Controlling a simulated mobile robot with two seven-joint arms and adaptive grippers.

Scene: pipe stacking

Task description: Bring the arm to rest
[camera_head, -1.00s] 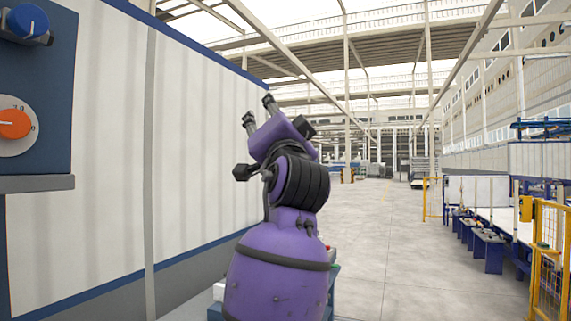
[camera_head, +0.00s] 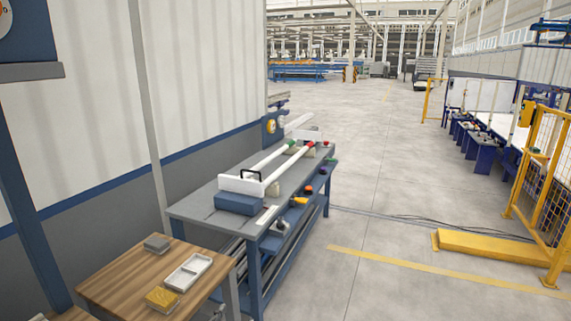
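Neither of my arms nor grippers shows in the head view now. Two white pipes (camera_head: 266,160) lie side by side along a grey-topped workbench (camera_head: 196,205) in the middle of the view. Their near ends are at a white holder (camera_head: 240,184) with a black handle. Their far ends have green and red parts near another white block (camera_head: 309,134).
A blue box (camera_head: 239,203) sits on the bench's near end. A wooden table (camera_head: 124,273) stands in front with a white tray (camera_head: 188,272), a yellow block (camera_head: 162,299) and a grey block (camera_head: 157,243). Yellow fencing (camera_head: 541,190) is at right.

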